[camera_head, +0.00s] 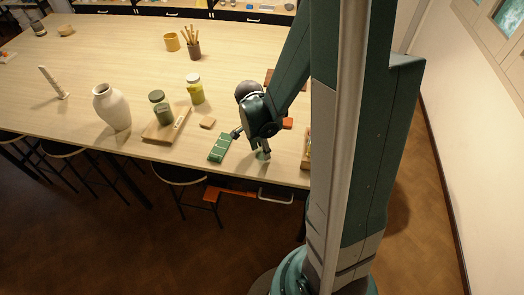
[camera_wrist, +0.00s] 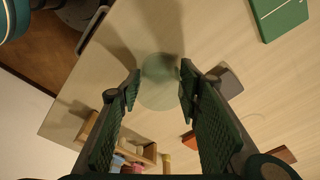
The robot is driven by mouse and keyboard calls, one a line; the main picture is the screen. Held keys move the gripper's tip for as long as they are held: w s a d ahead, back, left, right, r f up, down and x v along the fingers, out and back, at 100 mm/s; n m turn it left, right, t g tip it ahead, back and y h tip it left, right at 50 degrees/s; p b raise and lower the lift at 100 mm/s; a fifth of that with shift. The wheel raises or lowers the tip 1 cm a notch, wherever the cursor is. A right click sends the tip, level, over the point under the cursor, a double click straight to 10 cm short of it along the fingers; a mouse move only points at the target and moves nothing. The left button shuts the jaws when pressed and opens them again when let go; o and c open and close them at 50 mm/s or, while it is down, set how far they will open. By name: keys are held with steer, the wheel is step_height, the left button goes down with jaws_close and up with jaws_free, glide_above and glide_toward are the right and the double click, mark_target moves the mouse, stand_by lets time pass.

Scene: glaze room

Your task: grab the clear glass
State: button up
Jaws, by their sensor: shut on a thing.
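The clear glass (camera_wrist: 160,88) shows in the wrist view as a faint, greenish, see-through round shape between my gripper's two finger pads. In the head view the clear glass (camera_head: 263,155) is a small pale green shape at the table's front edge, under my gripper. My gripper (camera_wrist: 158,80) reaches down around it, one finger on each side, and is shut on it. In the head view my gripper (camera_head: 252,142) partly covers the glass. I cannot tell whether the glass still touches the table.
A green box (camera_head: 220,147) lies just left of my gripper, also in the wrist view (camera_wrist: 280,12). A wooden tray with jars (camera_head: 166,125), a white vase (camera_head: 112,107) and a yellow-green jar (camera_head: 195,88) stand farther left. A wooden box (camera_wrist: 120,145) is close by.

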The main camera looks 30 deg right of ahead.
steer(key=shift+r, duration=0.1)
step_height(320, 180, up, 10)
steer(key=shift+p, duration=0.3)
stand_by(0.6)
stand_by(0.7)
